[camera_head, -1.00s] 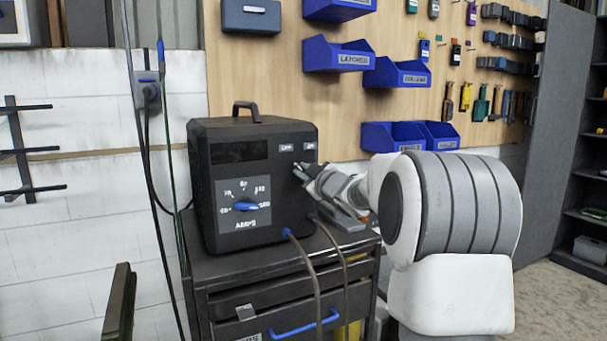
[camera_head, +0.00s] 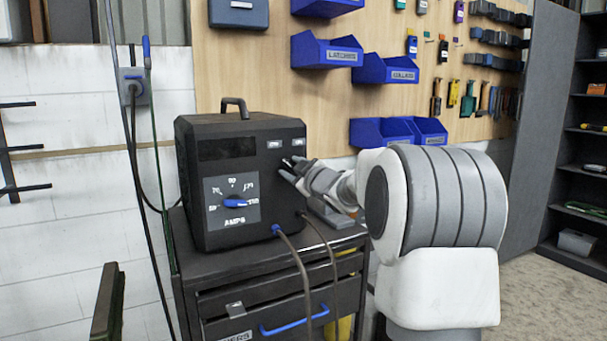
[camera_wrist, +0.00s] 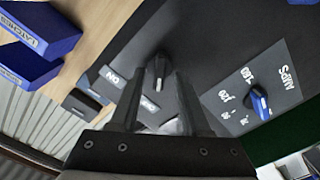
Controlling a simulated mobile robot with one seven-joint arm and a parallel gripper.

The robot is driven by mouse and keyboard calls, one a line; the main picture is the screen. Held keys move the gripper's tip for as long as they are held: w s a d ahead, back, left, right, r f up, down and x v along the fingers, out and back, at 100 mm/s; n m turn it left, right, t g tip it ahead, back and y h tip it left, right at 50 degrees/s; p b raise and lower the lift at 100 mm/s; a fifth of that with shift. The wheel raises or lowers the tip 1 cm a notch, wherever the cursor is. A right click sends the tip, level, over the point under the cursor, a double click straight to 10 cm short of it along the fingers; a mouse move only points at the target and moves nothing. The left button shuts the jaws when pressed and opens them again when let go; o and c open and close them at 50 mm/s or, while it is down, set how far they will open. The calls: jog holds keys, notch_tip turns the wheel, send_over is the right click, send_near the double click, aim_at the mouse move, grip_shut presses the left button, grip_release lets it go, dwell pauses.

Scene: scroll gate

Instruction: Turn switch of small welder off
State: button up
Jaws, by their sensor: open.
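The small welder (camera_head: 190,140) is a black box with a top handle, standing on a dark tool cabinet. Its front has a blue amps dial (camera_head: 235,202) and two small white labels at the upper right. In the wrist view, the black switch knob (camera_wrist: 158,68) stands out from the welder's face, beside an "ON" label (camera_wrist: 112,77). My gripper (camera_head: 287,169) is at the upper right of the welder's front and hides the switch in the head view. In the wrist view, my gripper (camera_wrist: 158,80) is open, with its fingers on either side of the knob; contact cannot be told.
The dark cabinet (camera_head: 215,262) has a blue drawer handle. Two cables (camera_head: 300,265) hang from the welder's front below my gripper. Blue bins (camera_head: 327,52) and tools hang on the wooden wall panel behind. A dark shelf unit (camera_head: 575,150) stands at the right.

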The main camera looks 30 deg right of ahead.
jog(key=s+p, duration=0.1)
jog(key=s, duration=1.6)
jog(key=shift+d+p, duration=0.3)
jog(key=shift+p, duration=0.1)
jog(key=shift+a, duration=0.1)
